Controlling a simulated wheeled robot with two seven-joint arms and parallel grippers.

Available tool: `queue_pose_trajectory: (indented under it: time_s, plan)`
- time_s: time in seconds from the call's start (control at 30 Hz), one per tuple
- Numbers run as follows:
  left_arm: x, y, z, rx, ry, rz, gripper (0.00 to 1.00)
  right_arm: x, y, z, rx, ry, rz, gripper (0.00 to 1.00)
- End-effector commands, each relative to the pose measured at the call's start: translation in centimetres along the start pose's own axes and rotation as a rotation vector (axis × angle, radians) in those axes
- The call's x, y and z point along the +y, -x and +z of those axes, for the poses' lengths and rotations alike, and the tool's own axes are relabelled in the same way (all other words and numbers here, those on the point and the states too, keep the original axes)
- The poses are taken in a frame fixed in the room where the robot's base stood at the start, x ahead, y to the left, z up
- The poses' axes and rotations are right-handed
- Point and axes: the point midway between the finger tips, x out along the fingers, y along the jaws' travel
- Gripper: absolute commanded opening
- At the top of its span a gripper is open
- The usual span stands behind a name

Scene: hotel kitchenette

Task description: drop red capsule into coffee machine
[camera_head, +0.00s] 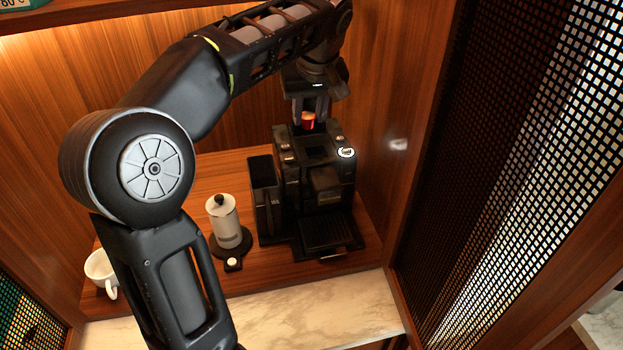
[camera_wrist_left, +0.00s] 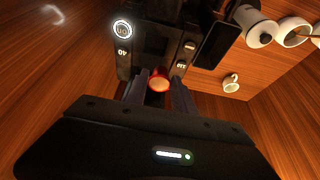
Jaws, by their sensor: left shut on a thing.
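The red capsule (camera_head: 308,121) is held between the fingers of my left gripper (camera_head: 309,115), which is shut on it. In the left wrist view, the capsule (camera_wrist_left: 159,82) sits between the two dark fingertips (camera_wrist_left: 159,88). The black coffee machine (camera_head: 322,190) stands at the back right of the wooden counter. The capsule is over the rear of the machine's top. A dark square opening (camera_head: 318,152) lies in that top, just in front of the capsule; it also shows in the left wrist view (camera_wrist_left: 155,44). My right gripper is not in view.
A white and black milk frother (camera_head: 226,222) stands left of the machine. A white cup (camera_head: 101,270) is at the far left, partly behind my arm. Wooden walls close in behind and to the right. A marble ledge (camera_head: 320,312) lies in front.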

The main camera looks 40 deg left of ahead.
Motion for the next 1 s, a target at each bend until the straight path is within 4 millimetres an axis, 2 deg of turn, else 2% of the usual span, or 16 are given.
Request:
queue_pose_trajectory:
  time_s: [0.23,0.57,0.6,0.87,1.0]
  plan:
    - [0.0,-2.0,0.8,0.0,0.0,-0.001,0.0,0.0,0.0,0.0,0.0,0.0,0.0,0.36]
    - [0.0,-2.3,1.0,0.0,0.0,0.0,0.0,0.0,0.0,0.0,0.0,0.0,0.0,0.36]
    - [0.0,-2.3,0.9,0.0,0.0,0.0,0.33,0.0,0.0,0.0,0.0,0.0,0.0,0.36]
    - [0.0,-2.3,0.9,0.0,0.0,0.0,0.55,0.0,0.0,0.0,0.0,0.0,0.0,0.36]
    - [0.0,-2.3,0.9,0.0,0.0,0.0,0.56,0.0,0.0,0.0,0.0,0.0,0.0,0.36]
